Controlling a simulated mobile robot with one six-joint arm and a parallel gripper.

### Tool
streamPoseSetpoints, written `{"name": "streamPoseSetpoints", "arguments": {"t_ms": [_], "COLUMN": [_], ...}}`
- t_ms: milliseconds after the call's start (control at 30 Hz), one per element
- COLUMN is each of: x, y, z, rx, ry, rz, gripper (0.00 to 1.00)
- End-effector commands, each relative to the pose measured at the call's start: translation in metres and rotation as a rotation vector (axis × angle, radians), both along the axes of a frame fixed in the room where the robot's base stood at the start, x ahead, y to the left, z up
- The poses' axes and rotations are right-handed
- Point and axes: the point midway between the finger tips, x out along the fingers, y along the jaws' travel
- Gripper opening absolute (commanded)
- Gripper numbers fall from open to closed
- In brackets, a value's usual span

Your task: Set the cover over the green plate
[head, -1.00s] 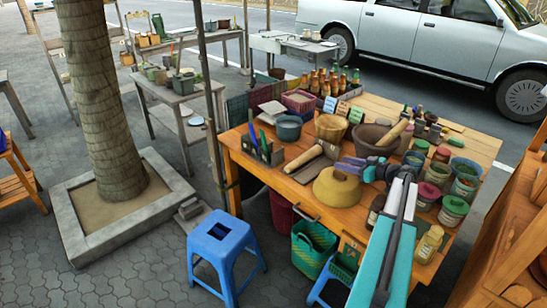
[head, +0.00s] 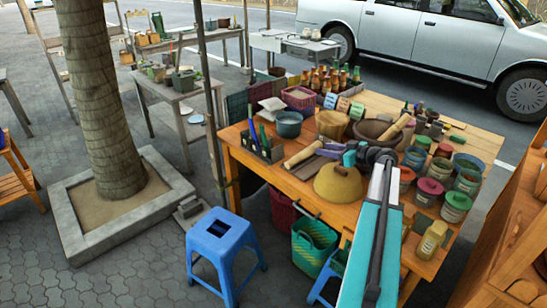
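The cover is a tan dome (head: 338,186) with a small knob on top. It stands near the front edge of the wooden table in the head view. My gripper (head: 340,151) is just behind and above the cover's top in the picture, pointing left. A gap shows between it and the knob, and nothing is clearly held in it. Its fingers are too small and blurred to tell how far apart they are. I cannot make out the green plate; whether it lies under the cover or behind something is hidden.
A rolling pin (head: 303,155) lies left of the cover, and a bin of tools (head: 262,148) stands farther left. A wide brown mortar (head: 376,131) is behind my gripper. Several lidded jars (head: 455,207) crowd the right. A blue stool (head: 220,240) stands in front.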

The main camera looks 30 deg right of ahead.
Motion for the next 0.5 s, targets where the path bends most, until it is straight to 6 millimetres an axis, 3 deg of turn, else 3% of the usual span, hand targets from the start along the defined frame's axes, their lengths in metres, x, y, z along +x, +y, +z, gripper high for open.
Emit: {"name": "streamPoseSetpoints", "arguments": {"t_ms": [500], "x": [0.037], "y": [0.058], "z": [-0.007], "rx": [-0.001], "ry": [0.001], "rz": [0.009], "gripper": [0.36]}}
